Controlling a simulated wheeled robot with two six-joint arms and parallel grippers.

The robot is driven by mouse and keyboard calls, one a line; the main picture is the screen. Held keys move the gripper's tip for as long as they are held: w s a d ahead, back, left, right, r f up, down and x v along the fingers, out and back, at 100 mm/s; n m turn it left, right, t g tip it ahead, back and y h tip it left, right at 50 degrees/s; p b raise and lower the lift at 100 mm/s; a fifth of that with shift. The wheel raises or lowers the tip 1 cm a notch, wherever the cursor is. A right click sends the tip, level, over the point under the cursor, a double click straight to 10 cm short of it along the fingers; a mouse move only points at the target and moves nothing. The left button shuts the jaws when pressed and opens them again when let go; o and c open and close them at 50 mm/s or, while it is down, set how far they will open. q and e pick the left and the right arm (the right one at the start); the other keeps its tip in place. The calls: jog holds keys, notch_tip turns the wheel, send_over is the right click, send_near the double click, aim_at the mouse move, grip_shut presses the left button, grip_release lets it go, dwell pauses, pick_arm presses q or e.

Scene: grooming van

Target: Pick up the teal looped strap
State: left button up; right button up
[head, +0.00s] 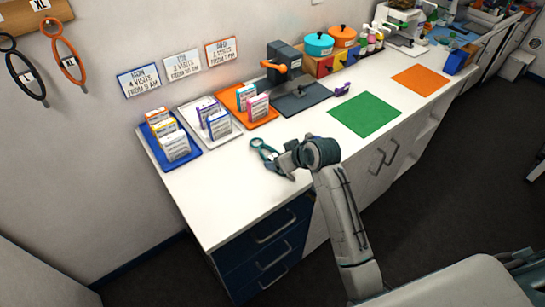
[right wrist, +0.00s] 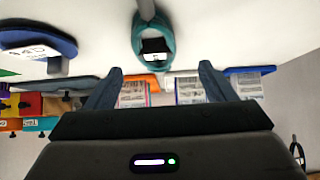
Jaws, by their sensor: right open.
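The teal looped strap (head: 256,142) lies on the white counter in front of the orange tray, just beyond my right gripper (head: 276,158) in the head view. In the right wrist view the strap (right wrist: 152,64) is a teal loop with a dark and white tag inside. There it appears centred between the two spread fingers of my right gripper (right wrist: 158,85), past their tips. The fingers are open and hold nothing. The wrist and hand cover part of the counter beside the strap in the head view. My left gripper is not in view.
Blue (head: 193,160), white (head: 233,132) and orange (head: 273,115) trays hold small boxes along the wall. A grey press (head: 285,62) stands behind a purple item (head: 342,89). A green mat (head: 366,113) lies to the right. The front counter left of my arm is clear.

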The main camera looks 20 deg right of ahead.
jog(key=shift+w+a+f, duration=0.1)
jog(key=shift+w+f, duration=0.15)
jog(key=shift+w+f+p, duration=0.35)
jog(key=shift+w+p, duration=0.1)
jog(key=p+x, duration=0.1)
jog(key=x, duration=0.2)
jog(key=shift+w+f, duration=0.4)
jog(key=shift+f, duration=0.1)
jog(key=c, duration=1.2)
